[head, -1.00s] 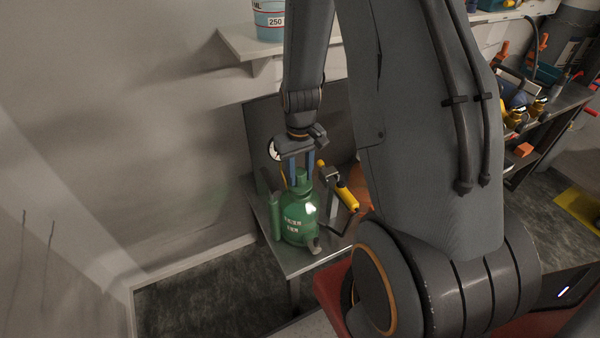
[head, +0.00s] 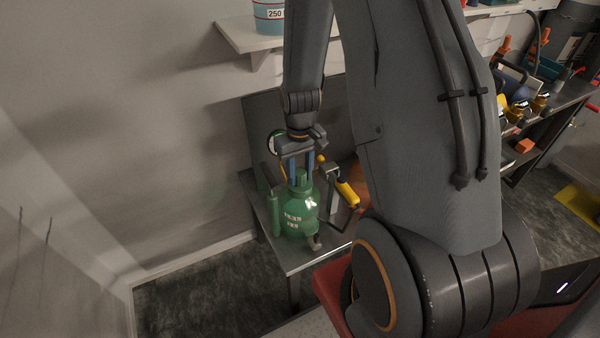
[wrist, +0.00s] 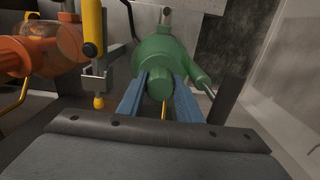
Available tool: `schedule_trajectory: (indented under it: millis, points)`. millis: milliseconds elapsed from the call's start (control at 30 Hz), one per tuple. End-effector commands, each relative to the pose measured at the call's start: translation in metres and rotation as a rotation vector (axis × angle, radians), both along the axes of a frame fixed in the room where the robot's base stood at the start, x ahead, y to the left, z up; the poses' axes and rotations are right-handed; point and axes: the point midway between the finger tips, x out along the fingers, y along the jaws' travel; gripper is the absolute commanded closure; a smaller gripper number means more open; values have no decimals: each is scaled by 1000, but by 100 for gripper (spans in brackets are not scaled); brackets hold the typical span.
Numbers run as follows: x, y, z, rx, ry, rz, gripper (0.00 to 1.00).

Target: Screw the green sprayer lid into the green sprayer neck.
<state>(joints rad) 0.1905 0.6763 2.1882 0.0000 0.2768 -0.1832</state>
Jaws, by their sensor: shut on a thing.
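The green sprayer (head: 296,216) stands upright on a metal bench, with white lettering on its front. The wrist view also shows its rounded green body (wrist: 165,45). My gripper (head: 300,178) points down over the sprayer's top, with its two blue fingers shut on the green lid (wrist: 160,86). In the head view the lid (head: 301,174) is right at the top of the sprayer. The neck is hidden by the lid and fingers, so I cannot tell how deep the lid sits.
A yellow-handled tool (head: 346,192) is close to the sprayer's right. An orange object (wrist: 38,50) lies beyond it. A dark panel (head: 260,118) stands behind. A shelf (head: 236,38) with a blue container (head: 270,12) is above. The floor left of the bench (head: 272,243) is clear.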

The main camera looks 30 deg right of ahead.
Motion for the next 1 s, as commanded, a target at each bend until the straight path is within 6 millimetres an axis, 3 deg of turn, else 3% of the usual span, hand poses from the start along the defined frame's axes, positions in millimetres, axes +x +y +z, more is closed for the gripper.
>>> schedule_trajectory:
  millis: [633, 967, 1000]
  points:
    - [0, 0, 0, 0, 0, -718, 95]
    - [0, -1, 0, 0, 0, -798, 95]
    - [0, -1, 0, -1, 1, -798, 65]
